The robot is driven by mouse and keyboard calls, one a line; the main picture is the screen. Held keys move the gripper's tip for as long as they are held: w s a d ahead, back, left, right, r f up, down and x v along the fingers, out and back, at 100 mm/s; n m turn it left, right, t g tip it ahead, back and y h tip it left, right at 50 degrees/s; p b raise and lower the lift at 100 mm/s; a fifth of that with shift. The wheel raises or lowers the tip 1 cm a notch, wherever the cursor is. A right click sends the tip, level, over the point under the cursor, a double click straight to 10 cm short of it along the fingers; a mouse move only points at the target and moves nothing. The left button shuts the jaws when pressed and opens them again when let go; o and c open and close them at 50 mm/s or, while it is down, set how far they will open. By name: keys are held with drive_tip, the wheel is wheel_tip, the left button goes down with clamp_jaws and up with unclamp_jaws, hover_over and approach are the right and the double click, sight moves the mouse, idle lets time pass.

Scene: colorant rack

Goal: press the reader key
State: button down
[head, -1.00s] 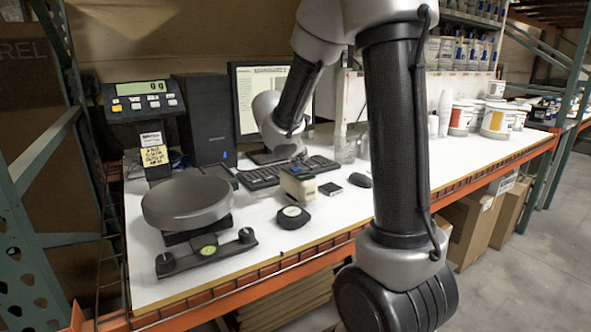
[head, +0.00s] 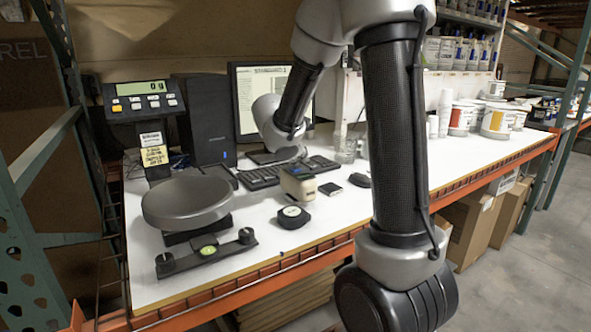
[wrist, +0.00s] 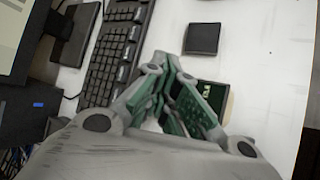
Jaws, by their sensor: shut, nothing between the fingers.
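The reader (head: 297,183) is a small beige block with a dark side, on the white bench in front of the keyboard. In the wrist view its dark display (wrist: 212,94) shows with pale characters, partly covered by my fingers. My gripper (wrist: 173,95) is shut and empty, with green pads on its grey fingers. In the wrist view it overlaps the reader's left side. I cannot tell whether it touches it. The reader's key is not clearly visible.
A keyboard (head: 259,178) lies behind the reader, and a flat black box (head: 330,189) lies to its right. A round tape-measure-like object (head: 293,217) is in front. A scale with a round pan (head: 187,200) stands left.

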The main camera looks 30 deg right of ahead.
sight(299, 170)
drive_tip(key=shift+r, duration=0.8)
drive_tip(key=shift+r, duration=2.5)
